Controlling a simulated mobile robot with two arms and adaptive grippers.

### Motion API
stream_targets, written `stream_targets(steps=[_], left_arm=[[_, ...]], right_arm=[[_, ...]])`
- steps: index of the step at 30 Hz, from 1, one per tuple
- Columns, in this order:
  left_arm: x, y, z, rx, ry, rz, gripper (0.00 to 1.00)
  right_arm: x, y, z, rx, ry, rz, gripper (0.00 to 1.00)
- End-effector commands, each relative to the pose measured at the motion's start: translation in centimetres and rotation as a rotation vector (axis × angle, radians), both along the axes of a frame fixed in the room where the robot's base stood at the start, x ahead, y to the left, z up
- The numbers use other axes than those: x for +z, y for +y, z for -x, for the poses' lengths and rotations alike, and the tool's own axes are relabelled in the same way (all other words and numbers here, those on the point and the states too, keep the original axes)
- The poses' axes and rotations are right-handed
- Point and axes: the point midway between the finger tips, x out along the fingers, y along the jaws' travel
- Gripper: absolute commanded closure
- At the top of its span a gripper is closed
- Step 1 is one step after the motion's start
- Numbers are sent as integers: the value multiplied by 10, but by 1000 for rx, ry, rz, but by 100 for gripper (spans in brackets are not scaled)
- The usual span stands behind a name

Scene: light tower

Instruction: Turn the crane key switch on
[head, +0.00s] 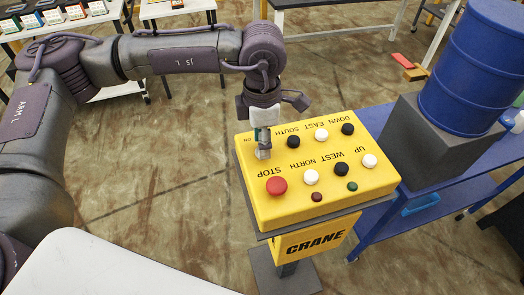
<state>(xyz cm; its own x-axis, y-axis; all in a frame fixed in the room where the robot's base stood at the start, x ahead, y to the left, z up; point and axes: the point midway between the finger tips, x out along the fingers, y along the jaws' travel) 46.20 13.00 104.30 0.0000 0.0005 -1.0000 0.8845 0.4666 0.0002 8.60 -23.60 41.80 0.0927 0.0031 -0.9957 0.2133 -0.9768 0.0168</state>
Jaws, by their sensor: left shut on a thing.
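The yellow crane control box (328,204) stands on a pedestal at the middle right, with "CRANE" on its front. Its top has black and white buttons, a red STOP button (276,186), a small dark red piece (317,197) and a small green piece (352,186). My left gripper (263,150) points down at the box's far left corner, above the STOP button in the picture. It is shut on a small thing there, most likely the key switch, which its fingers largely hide. I cannot tell which way the key is turned. My right gripper is not in view.
A blue barrel (474,65) stands on a grey block (425,140) on a blue cart (440,205) right of the box. Tables with small boxes (53,15) are at the back left. A white surface (110,270) is at the near left. Open floor lies left of the box.

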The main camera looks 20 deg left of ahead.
Motion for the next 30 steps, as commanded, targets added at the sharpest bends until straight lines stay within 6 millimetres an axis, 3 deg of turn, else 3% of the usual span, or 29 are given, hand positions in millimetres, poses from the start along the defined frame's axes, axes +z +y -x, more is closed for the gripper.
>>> stream_targets(steps=[1, 3, 12, 30], left_arm=[[-7, -1, -1, -43, -4, 3, 93], [-6, -1, -1, -104, -3, 3, 93], [-3, -1, 0, -310, -2, 2, 93], [0, -1, 0, -433, -1, 2, 93]], right_arm=[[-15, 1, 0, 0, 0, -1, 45], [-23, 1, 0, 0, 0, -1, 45], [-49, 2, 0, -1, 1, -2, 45], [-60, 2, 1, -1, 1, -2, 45]])
